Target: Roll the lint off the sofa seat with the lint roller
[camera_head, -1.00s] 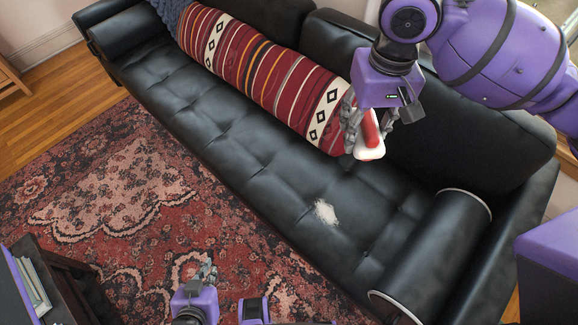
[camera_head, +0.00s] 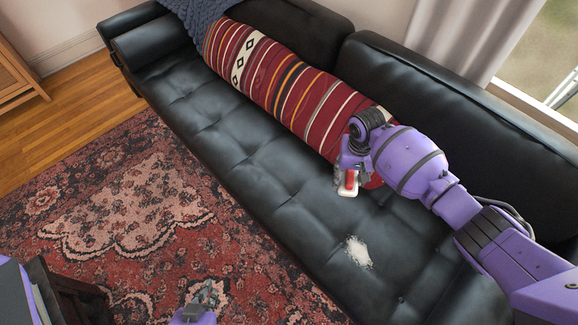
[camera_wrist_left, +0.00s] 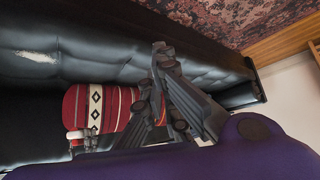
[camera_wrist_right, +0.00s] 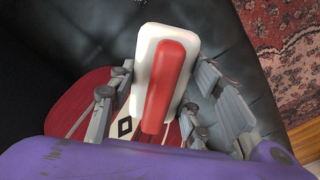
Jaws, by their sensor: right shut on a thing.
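The white lint patch (camera_head: 358,252) lies on the black tufted sofa seat (camera_head: 300,214), towards its near right part. The lint roller (camera_head: 348,185), white with a red part, is in my right gripper (camera_head: 352,172). The roller appears above the seat, up the picture from the lint and apart from it. In the right wrist view the roller (camera_wrist_right: 165,75) sits between the two fingers. My left gripper (camera_head: 207,293) is low in the head view, over the rug side. In the left wrist view its fingertips (camera_wrist_left: 162,62) come together with nothing seen between them.
A striped red blanket or bolster (camera_head: 285,85) lies along the sofa beside the right gripper. The backrest (camera_head: 440,95) rises behind. A dark cabinet (camera_head: 65,295) stands at bottom left. The patterned rug (camera_head: 130,200) is open floor in front.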

